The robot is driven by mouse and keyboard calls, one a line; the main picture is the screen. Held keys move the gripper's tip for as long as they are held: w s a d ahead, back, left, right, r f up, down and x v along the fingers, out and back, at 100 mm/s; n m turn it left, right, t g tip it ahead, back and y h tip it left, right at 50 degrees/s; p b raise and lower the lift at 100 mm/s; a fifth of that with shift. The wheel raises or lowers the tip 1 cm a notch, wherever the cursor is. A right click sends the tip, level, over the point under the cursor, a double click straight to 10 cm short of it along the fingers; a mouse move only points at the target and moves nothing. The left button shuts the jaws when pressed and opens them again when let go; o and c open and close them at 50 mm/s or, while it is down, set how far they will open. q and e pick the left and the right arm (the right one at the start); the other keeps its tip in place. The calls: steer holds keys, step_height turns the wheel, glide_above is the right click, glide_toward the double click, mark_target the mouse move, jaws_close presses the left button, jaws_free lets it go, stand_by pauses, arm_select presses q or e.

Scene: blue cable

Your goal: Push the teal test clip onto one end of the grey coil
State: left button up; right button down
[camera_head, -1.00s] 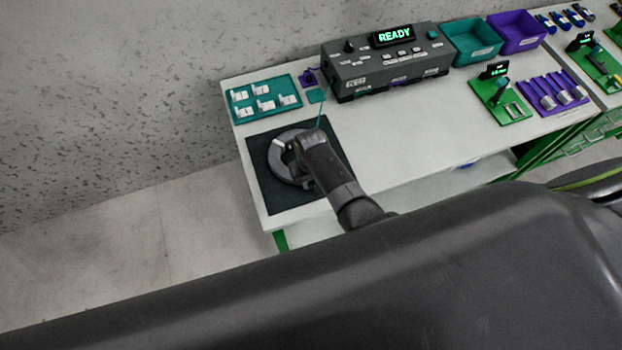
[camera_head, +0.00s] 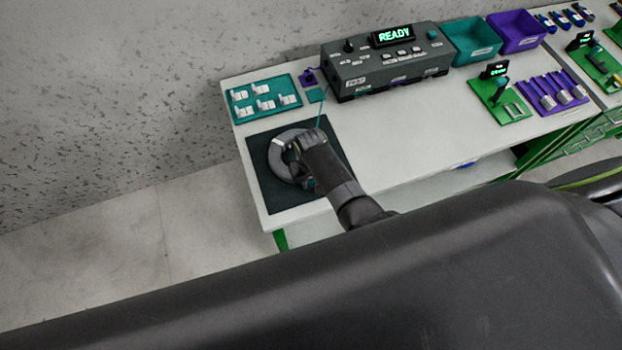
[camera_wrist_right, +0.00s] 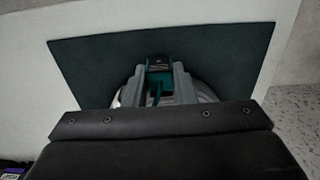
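The grey coil (camera_head: 273,160) is a ring lying on the dark mat (camera_head: 290,199) at the left end of the bench. My right gripper (camera_head: 293,148) is over the coil's upper right part and hides some of it. In the right wrist view the fingers stand on both sides of the teal test clip (camera_wrist_right: 159,79), shut on it. A teal lead runs from the clip back toward the wrist. Part of the coil (camera_wrist_right: 205,93) shows behind the fingers. Whether the clip touches the coil cannot be told. My left gripper is not in view.
A grey tester (camera_head: 385,68) reading READY stands at the back. A teal lead (camera_head: 320,115) rises near a teal square (camera_head: 315,96). A teal tray of white parts (camera_head: 291,84) lies behind the mat.

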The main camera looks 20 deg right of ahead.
mark_target(312, 181)
steer(key=c, duration=1)
jaws_free()
steer(key=shift+o, duration=0.2)
steer(key=shift+r, duration=3.45)
steer(key=shift+d, duration=0.1)
